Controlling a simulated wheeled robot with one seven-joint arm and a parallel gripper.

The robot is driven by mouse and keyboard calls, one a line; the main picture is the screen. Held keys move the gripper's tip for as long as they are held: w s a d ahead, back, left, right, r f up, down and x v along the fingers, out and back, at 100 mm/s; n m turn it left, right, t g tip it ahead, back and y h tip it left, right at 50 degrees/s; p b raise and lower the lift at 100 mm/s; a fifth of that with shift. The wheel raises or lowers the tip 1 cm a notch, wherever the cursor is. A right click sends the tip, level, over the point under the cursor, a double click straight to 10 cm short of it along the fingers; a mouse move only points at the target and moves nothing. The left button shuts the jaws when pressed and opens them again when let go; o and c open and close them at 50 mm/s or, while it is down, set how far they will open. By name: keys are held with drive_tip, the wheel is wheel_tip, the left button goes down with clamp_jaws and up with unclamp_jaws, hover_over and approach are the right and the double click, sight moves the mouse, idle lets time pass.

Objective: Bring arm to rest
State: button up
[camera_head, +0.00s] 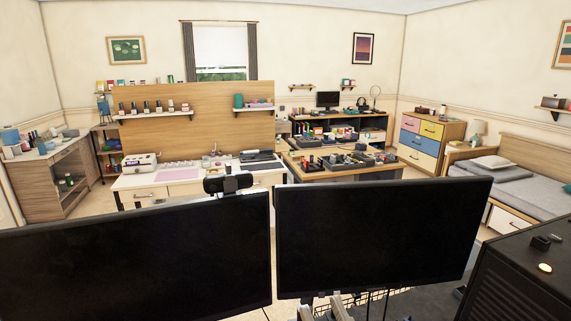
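I cannot make out my gripper in the head view. Small light grey parts show at the bottom edge below the gap between two monitors, too cut off to tell what they are. The left monitor (140,260) and the right monitor (375,240) stand close in front of me with dark screens. They hide much of what lies behind and below them. A black webcam (228,182) sits on top of the left monitor near its right end.
A black computer case (520,270) stands close at the lower right. Behind the monitors are a white desk (135,185), a table with small items (310,176), a dresser (428,140) and a bed (515,180). A strip of floor shows between the monitors.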

drive_tip(key=s+d+f+m+g+h, duration=0.1)
drive_tip(key=s+d+f, duration=0.3)
drive_tip(key=s, duration=0.5)
drive_tip(key=s+d+f+m+g+h, duration=0.2)
drive_tip(key=s+d+f, duration=0.3)
drive_tip(key=s+f, duration=0.3)
drive_tip(key=s+d+f+m+g+h, duration=0.1)
drive_tip(key=s+d+f+g+h, duration=0.2)
drive_tip(key=s, duration=0.9)
wheel_tip(320, 180, down, 3)
drive_tip(key=shift+s+d+f+h, duration=0.2)
drive_tip(key=shift+d+h, duration=0.2)
drive_tip(key=shift+d, duration=0.85)
